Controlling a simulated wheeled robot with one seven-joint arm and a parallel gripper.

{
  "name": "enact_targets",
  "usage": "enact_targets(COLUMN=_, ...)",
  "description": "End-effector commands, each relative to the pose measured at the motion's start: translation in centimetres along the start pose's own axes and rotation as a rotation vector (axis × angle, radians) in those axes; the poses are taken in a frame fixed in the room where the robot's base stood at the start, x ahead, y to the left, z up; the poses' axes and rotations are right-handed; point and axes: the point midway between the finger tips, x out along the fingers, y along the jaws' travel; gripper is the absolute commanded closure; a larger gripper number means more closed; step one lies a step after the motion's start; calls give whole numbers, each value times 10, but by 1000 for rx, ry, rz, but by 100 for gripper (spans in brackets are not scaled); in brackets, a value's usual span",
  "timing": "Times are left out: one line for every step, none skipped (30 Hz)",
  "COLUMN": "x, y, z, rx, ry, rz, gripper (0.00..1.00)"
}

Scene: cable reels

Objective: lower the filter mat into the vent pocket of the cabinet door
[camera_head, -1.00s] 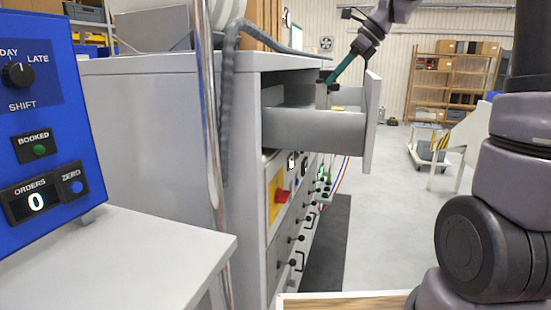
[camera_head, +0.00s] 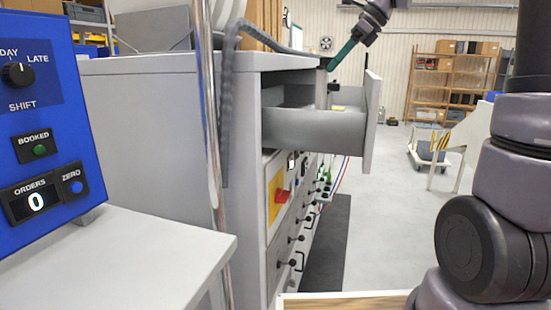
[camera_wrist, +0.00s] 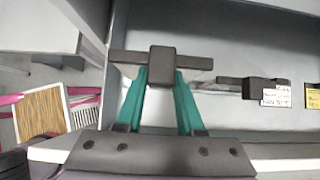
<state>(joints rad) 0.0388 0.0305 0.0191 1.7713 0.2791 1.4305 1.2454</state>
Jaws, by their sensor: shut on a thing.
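My gripper (camera_head: 332,67) is above the open drawer (camera_head: 315,130) of the grey cabinet, its green fingers slanting down to the left. It is shut on the dark block of a thing with a crossbar (camera_wrist: 125,57), seen in the wrist view. In the head view this held thing is a narrow grey upright piece (camera_head: 321,90). Its lower end is hidden behind the drawer's side wall. I cannot tell whether it is the filter mat. No vent pocket or cabinet door can be made out.
A second dark piece (camera_wrist: 262,88) with a white label lies in the wrist view, next to a yellow label (camera_wrist: 313,98). A hose (camera_head: 228,100) and a pole (camera_head: 208,120) stand near the cabinet. A blue panel (camera_head: 45,120) is at left. Open floor lies beyond.

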Motion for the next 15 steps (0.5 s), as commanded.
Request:
enact_targets(x=0, y=0, z=0, rx=0, ry=0, rz=0, gripper=100)
enact_targets(x=-1, y=0, z=-1, rx=0, ry=0, rz=0, gripper=100)
enact_targets(x=-2, y=0, z=-2, rx=1, ry=0, rz=-1, gripper=100)
enact_targets(x=-3, y=0, z=-3, rx=1, ry=0, rz=-1, gripper=100)
enact_targets(x=-4, y=0, z=-5, rx=2, ry=0, rz=-1, gripper=100)
enact_targets(x=-6, y=0, z=-8, rx=2, ry=0, rz=-2, gripper=100)
enact_targets(x=-8, y=0, z=-9, rx=2, ry=0, rz=-1, gripper=100)
enact_targets(x=-9, y=0, z=-11, rx=1, ry=0, rz=-1, gripper=100)
enact_targets(x=-11, y=0, z=-14, rx=2, ry=-1, rz=-1, gripper=100)
enact_targets(x=-13, y=0, z=-16, rx=2, ry=-1, rz=-1, gripper=100)
enact_targets(x=-14, y=0, z=-17, rx=2, ry=-1, rz=-1, gripper=100)
enact_targets(x=-16, y=0, z=-20, rx=1, ry=-1, rz=-2, gripper=100)
enact_targets(x=-18, y=0, z=-22, rx=1, ry=-1, rz=-2, gripper=100)
enact_targets(x=-19, y=0, z=-24, rx=2, ry=-1, rz=-2, gripper=100)
enact_targets(x=-21, y=0, z=-26, rx=2, ry=-1, rz=-1, gripper=100)
